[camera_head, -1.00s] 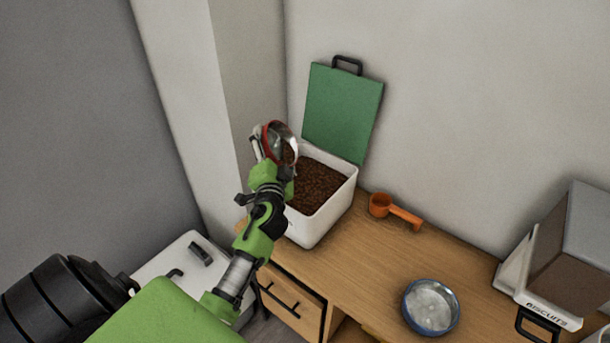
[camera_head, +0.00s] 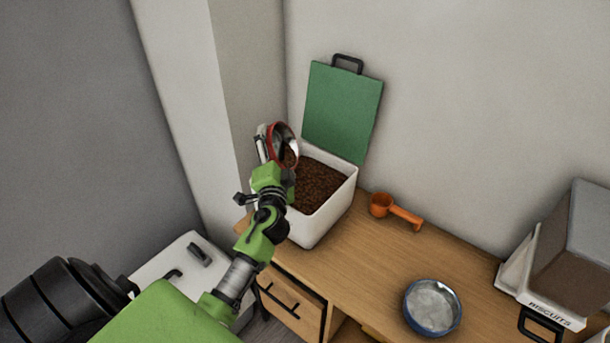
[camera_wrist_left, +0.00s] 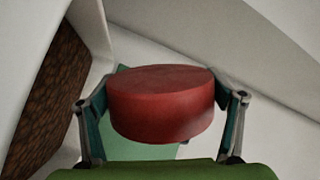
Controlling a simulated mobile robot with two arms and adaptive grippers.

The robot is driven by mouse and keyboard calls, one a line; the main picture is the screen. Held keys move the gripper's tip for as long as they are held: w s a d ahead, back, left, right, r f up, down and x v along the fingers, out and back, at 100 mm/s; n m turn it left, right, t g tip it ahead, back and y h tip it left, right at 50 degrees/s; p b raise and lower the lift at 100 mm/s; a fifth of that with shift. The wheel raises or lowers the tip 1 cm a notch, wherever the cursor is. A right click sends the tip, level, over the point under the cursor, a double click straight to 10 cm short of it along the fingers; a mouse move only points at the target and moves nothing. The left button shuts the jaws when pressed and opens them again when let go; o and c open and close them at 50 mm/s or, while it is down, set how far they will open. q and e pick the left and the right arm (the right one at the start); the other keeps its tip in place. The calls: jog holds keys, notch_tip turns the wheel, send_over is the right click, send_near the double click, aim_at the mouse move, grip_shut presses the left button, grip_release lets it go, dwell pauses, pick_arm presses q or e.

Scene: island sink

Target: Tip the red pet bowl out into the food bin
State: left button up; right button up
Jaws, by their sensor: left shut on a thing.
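The red pet bowl (camera_head: 285,145) is tilted on its side above the left part of the food bin, its silvery inside facing right toward the bin. Some brown food shows at the bowl's lower part in the head view. My left gripper (camera_head: 268,160) is shut on the bowl. In the left wrist view the bowl's red underside (camera_wrist_left: 160,103) sits between the two fingers of my left gripper (camera_wrist_left: 162,110). The white food bin (camera_head: 328,215) is open and holds brown kibble; it also shows in the left wrist view (camera_wrist_left: 88,25). My right gripper is not in view.
A green lid (camera_head: 342,110) with a black handle leans on the wall behind the bin. An orange scoop (camera_head: 383,205), a blue bowl (camera_head: 431,307) and a biscuits container (camera_head: 550,308) stand on the wooden counter (camera_head: 345,275). Walls rise close behind and left.

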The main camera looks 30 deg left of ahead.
pick_arm(q)
jog(key=shift+d+r+m, duration=0.15)
jog(key=shift+r+m, duration=0.05)
jog(key=shift+m, duration=0.2)
jog(key=shift+w, duration=0.1)
jog(key=shift+d+r+m+t+p, duration=0.2)
jog(key=shift+m+t+p, duration=0.1)
jog(key=shift+m, duration=0.2)
jog(key=shift+w+d+r+m+t+b, duration=0.15)
jog(key=shift+w+d+r+m+b, duration=0.05)
jog(key=shift+d+m, duration=0.3)
jog(key=shift+w+d+r+m+t+b, duration=0.15)
jog(key=shift+d+m+b, duration=0.05)
jog(key=shift+d+m, duration=0.25)
dwell(0.7)
jog(key=shift+w+d+r+m+t+b, duration=0.2)
jog(key=shift+d+r+m+b, duration=0.15)
jog(key=shift+m, duration=0.65)
jog(key=shift+w+d+r+m+t+b, duration=0.15)
jog(key=shift+d+m, duration=0.3)
jog(key=shift+m, duration=0.5)
dwell(0.8)
